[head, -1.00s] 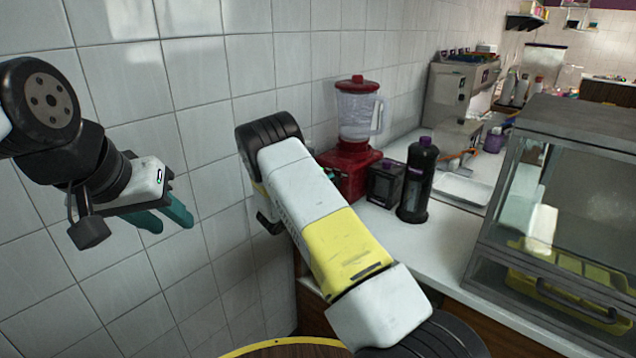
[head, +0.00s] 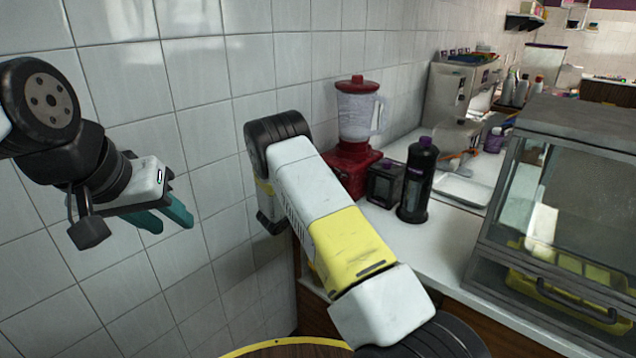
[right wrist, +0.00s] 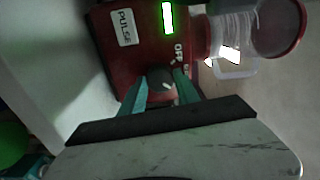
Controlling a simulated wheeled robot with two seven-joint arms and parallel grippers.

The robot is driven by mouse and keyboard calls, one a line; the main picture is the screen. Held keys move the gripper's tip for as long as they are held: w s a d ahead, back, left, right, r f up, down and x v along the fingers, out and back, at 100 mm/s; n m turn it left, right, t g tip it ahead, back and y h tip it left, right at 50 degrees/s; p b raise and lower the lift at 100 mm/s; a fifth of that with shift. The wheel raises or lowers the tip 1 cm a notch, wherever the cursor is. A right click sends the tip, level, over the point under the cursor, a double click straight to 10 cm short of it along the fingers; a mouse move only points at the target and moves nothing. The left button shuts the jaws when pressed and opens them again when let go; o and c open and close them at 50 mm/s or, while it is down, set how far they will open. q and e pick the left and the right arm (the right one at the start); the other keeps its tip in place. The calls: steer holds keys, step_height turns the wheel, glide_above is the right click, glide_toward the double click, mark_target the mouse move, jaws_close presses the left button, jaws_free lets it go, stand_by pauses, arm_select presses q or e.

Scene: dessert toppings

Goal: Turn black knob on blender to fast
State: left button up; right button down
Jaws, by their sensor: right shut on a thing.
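The blender (head: 357,125) stands on the counter against the tiled wall, with a red base, clear jug and red lid. In the right wrist view its red base (right wrist: 115,60) shows a PULSE label, OFF lettering and a lit green display. The black knob (right wrist: 161,82) sits below the OFF lettering, between the teal fingers of my right gripper (right wrist: 160,77), which is shut on it. The knob's exact setting is hard to read. In the head view my right arm hides that gripper. My left gripper (head: 168,216) is open and empty, in front of the wall, away from the blender.
A small dark box (head: 384,184) and a black bottle (head: 417,182) stand just right of the blender. A glass display case (head: 560,170) fills the right side. The white counter (head: 415,240) is clear in front of the bottle.

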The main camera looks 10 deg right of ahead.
steer(key=c, duration=0.9)
jaws_free()
steer(key=v, duration=0.7)
steer(key=shift+s+a, duration=0.25)
steer(key=shift+a, duration=0.1)
